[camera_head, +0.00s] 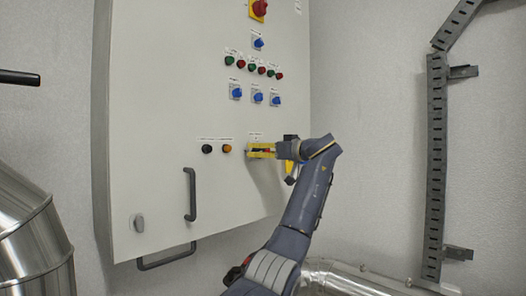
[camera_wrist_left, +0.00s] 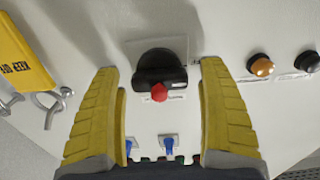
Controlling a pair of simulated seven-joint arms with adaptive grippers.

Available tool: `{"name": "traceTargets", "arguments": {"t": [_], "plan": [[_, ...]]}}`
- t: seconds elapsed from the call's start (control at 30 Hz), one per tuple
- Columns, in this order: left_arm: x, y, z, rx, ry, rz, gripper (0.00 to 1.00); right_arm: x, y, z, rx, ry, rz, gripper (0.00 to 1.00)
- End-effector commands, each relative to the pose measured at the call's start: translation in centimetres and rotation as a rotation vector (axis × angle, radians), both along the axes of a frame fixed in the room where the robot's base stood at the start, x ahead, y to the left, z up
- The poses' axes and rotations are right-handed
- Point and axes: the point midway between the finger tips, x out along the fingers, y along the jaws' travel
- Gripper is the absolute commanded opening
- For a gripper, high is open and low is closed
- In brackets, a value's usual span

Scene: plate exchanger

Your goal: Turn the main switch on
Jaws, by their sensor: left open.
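A large black rotary switch (camera_wrist_left: 158,68) with a red tip (camera_wrist_left: 159,92) is on the pale cabinet face in the left wrist view. It sits between the two yellow fingers of my left gripper (camera_wrist_left: 161,72), which are spread apart on either side with visible gaps. In the head view my left gripper (camera_head: 262,151) is at the cabinet front and hides most of this switch. A red and yellow rotary switch (camera_head: 258,9) is at the top of the cabinet. The labels are too small to read. My right gripper is not in view.
The cabinet (camera_head: 155,120) carries blue selectors (camera_head: 257,98), green and red lamps (camera_head: 252,66), a black button (camera_head: 207,149) and an orange button (camera_head: 227,148). A dark handle (camera_head: 190,194) sticks out below. A yellow tag (camera_wrist_left: 20,55) is beside the fingers in the wrist view.

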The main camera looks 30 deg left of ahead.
Motion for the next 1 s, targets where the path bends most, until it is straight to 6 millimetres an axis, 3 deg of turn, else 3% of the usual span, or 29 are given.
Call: {"name": "traceTargets", "arguments": {"t": [0.23,0.7,1.0], "plan": [[0.01,0.02,0.0,0.0,0.0,0.0,0.77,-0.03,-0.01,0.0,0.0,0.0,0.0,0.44],[0.01,0.01,-0.01,0.0,0.0,0.0,0.23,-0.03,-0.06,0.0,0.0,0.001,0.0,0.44],[0.03,0.0,-0.03,0.005,0.03,0.0,0.22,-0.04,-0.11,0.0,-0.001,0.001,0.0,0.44]]}}
